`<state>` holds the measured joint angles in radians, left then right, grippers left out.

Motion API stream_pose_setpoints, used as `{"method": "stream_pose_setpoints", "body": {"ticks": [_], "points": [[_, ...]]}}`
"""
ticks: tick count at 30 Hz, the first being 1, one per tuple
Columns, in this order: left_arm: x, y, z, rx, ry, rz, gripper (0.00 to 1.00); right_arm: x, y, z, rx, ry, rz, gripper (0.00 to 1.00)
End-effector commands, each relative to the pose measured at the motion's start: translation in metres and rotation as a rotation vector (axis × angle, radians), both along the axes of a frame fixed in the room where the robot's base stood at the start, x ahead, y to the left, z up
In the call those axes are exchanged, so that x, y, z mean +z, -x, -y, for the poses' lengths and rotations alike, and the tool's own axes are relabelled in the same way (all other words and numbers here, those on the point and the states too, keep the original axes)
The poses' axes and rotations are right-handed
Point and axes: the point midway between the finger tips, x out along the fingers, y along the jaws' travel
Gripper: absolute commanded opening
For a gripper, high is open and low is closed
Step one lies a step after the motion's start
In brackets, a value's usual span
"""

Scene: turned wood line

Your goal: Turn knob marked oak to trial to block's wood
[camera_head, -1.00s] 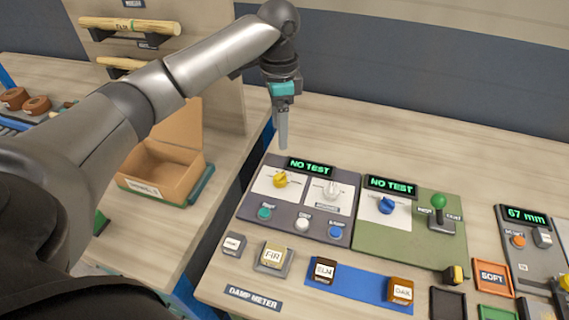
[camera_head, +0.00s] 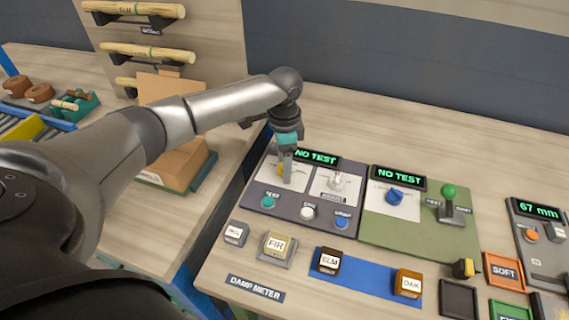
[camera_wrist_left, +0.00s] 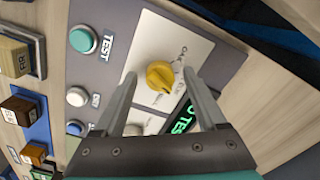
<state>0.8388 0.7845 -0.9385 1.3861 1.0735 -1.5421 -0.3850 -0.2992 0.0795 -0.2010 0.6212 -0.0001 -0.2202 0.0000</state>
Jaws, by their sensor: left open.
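The yellow knob (camera_wrist_left: 160,76) sits on a white plate of the dark meter panel; its pointer aims down in the left wrist view. In the head view the yellow knob (camera_head: 280,170) is mostly hidden behind my left gripper (camera_head: 287,180). My left gripper (camera_wrist_left: 160,82) is open, its fingers on either side of the knob in the wrist view; I cannot tell whether they touch it. The FIR block (camera_head: 277,244) sits on a grey holder. The OAK block (camera_head: 408,284) and ELM block (camera_head: 328,261) are on a blue strip.
A white knob (camera_head: 336,182) and several buttons sit close by on the same panel. The display (camera_head: 316,157) reads NO TEST. The green panel (camera_head: 420,226) to the right has a blue knob (camera_head: 396,196) and a green-topped lever (camera_head: 449,198).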

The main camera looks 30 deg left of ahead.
Motion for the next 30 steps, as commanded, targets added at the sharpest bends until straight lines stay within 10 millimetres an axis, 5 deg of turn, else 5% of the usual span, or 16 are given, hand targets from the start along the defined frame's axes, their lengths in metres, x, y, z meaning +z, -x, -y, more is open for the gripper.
{"method": "stream_pose_setpoints", "body": {"ticks": [6, 25, 30], "points": [[0.0, -0.0001, 0.0002, 0.0, 0.0, 0.0, 0.73, 0.0002, -0.0003, 0.0005, 0.0, 0.001, 0.001, 0.5], [0.0004, -0.0001, 0.0004, 0.0, 0.001, 0.001, 0.02, 0.0001, 0.0001, 0.0011, -0.001, 0.002, 0.0, 0.5], [0.0005, -0.0001, 0.0003, 0.0, 0.001, 0.001, 0.0, 0.0002, 0.0003, 0.0012, -0.001, 0.002, -0.001, 0.5]]}}
